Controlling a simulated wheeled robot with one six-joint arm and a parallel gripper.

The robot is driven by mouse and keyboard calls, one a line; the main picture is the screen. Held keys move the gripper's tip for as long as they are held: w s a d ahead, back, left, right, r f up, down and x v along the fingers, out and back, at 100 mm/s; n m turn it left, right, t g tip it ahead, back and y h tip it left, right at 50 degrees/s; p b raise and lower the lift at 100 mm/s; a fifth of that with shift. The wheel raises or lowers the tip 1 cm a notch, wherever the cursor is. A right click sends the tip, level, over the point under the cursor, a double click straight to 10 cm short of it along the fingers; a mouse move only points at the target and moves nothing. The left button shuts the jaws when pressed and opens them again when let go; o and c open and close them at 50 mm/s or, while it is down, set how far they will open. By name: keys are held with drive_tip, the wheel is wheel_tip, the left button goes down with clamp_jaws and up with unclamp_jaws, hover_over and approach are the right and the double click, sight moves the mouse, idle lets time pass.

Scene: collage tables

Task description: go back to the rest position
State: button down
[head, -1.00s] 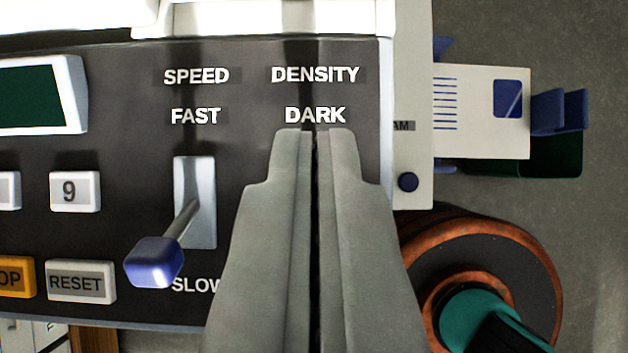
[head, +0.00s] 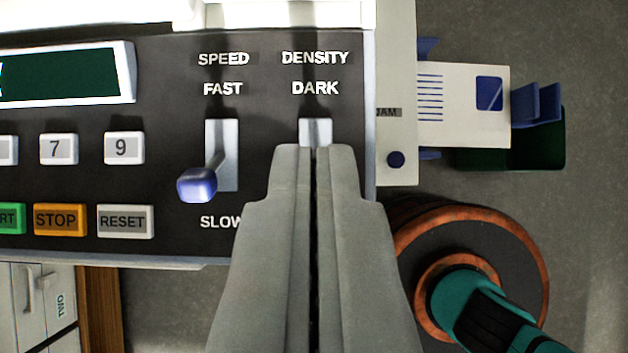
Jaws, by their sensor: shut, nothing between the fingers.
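My gripper (head: 313,150) is shut and empty. Its two grey fingers lie side by side over the dark control panel (head: 160,185), with the tips just below the DARK label. The fingers cover most of the density slot (head: 316,131), and its lever, if there is one, is hidden. To the left, the blue-tipped speed lever (head: 197,184) stands near the lower part of its slot. The gripper appears apart from the speed lever.
The panel has a green display (head: 65,75), an orange STOP button (head: 59,220) and a RESET button (head: 125,221). At right are a printed sheet (head: 455,105), a dark green tray (head: 545,150) and a round copper-rimmed base (head: 405,240). Grey floor shows below left.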

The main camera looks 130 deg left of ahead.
drive_tip(key=s+d+f+n+t+y, duration=0.1)
drive_tip(key=s+d+n+t+y, duration=0.2)
drive_tip(key=s+n+t, duration=0.5)
drive_tip(key=s+d+f+n+t+y, duration=0.15)
drive_tip(key=s+t, duration=0.25)
drive_tip(key=s, duration=0.8)
drive_tip(key=w+r+m+g, duration=0.3)
drive_tip(key=w+m+g, duration=0.6)
drive_tip(key=w+g, duration=1.1)
drive_tip(key=shift+w+a+f+m+t, duration=0.1)
drive_tip(key=shift+w+a+f+t, duration=0.4)
drive_tip(key=shift+f, duration=1.35)
drive_tip(key=shift+w+a+f+m+t, duration=0.2)
drive_tip(key=shift+f+t, duration=0.5)
drive_tip(key=shift+f, duration=1.2)
drive_tip(key=shift+w+a+f+n+t, duration=0.1)
drive_tip(key=shift+w+a+f+t, duration=0.4)
drive_tip(key=shift+f, duration=1.35)
